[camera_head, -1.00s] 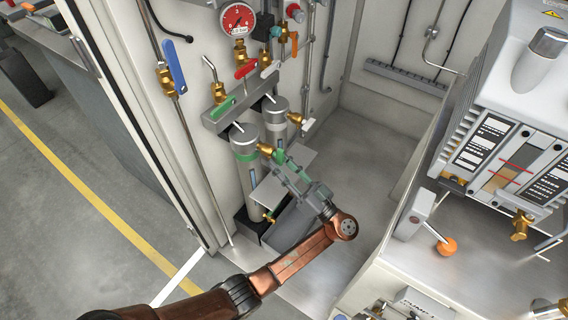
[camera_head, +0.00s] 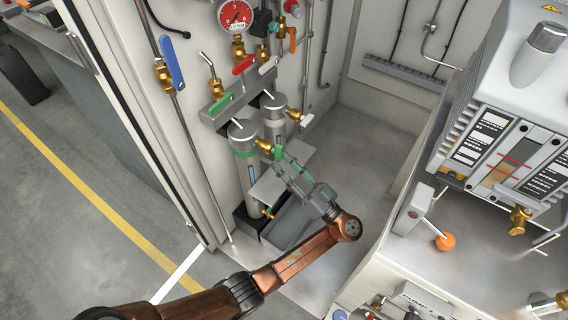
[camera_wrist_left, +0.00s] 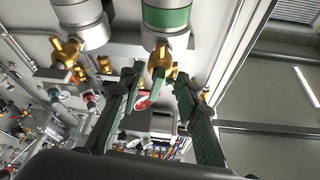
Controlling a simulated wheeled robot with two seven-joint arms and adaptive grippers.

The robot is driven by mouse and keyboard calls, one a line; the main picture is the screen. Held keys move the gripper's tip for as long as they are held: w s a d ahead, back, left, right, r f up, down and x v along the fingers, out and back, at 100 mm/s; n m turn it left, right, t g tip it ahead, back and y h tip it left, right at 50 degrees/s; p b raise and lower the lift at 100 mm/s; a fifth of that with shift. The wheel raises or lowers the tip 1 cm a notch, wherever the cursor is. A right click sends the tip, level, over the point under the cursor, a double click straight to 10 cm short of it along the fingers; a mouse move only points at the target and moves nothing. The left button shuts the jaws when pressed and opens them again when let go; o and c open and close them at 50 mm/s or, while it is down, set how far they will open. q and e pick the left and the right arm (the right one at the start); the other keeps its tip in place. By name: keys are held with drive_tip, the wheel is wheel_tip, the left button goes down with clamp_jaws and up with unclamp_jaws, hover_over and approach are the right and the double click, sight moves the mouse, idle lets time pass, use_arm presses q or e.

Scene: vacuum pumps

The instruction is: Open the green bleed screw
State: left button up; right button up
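The green bleed screw (camera_wrist_left: 158,79) shows in the left wrist view as a small green handle under a brass fitting (camera_wrist_left: 163,53). The fitting is at the end of a grey canister with a green band (camera_wrist_left: 165,19). In the head view this canister (camera_head: 246,160) stands on the cabinet wall, its brass fitting (camera_head: 263,146) facing my left gripper (camera_head: 283,158). The gripper (camera_wrist_left: 157,90) is open, with one green-padded finger on each side of the green handle. I see no clear contact. The handle is hard to make out in the head view. My right gripper is not in view.
A second canister (camera_head: 274,118) stands close beside the first. Valves with a green handle (camera_head: 222,104), a red handle (camera_head: 244,65) and a blue lever (camera_head: 172,62) are above. A pump (camera_head: 510,140) stands at right. The cabinet floor (camera_head: 365,150) is largely clear.

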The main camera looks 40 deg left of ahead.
use_arm(q)
drive_tip(key=v, duration=0.6)
idle(0.3)
idle(0.4)
